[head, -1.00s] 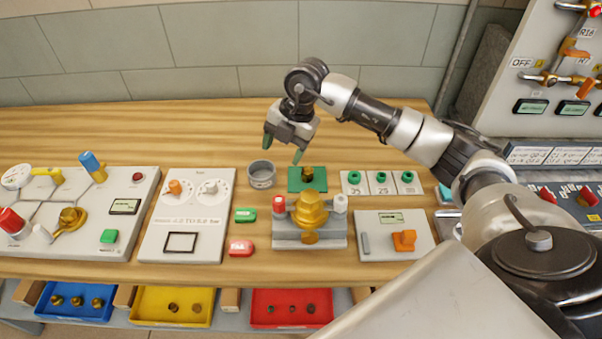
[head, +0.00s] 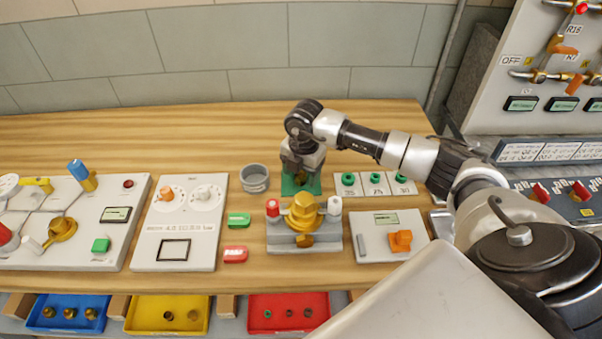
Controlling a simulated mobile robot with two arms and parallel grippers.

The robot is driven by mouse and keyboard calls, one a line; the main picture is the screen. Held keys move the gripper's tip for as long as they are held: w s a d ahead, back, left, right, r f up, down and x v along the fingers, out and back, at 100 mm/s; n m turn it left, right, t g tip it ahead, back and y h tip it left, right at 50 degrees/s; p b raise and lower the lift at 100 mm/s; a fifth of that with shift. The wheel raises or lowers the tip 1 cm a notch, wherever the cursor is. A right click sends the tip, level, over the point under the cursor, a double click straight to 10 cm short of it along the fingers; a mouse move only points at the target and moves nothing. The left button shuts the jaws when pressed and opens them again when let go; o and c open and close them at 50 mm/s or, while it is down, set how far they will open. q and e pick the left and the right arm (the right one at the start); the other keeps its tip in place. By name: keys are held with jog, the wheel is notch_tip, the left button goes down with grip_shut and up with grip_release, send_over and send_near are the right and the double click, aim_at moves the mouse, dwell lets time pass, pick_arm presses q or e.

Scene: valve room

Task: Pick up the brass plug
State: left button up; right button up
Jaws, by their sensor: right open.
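The green mat (head: 314,188) lies on the bench behind the brass valve body. The small brass plug that stood on this mat is now hidden behind my right gripper. My right gripper (head: 300,180) points down right over the mat, with its fingers low and around or close to the plug's spot. It is open, and I cannot see whether it touches the plug. My left gripper is not in view.
The brass valve in its grey holder (head: 304,243) stands just in front of the mat. A grey round cup (head: 255,178) is left of it, and green ring tiles (head: 375,184) are right. Blue (head: 42,318), yellow (head: 146,318) and red (head: 257,325) trays sit below the front edge.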

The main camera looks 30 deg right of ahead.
jog(key=shift+w+f, duration=0.1)
jog(key=shift+f, duration=0.4)
jog(key=shift+c, duration=0.2)
jog(key=c, duration=0.9)
jog(key=shift+c, duration=0.7)
jog(key=shift+r, duration=0.15)
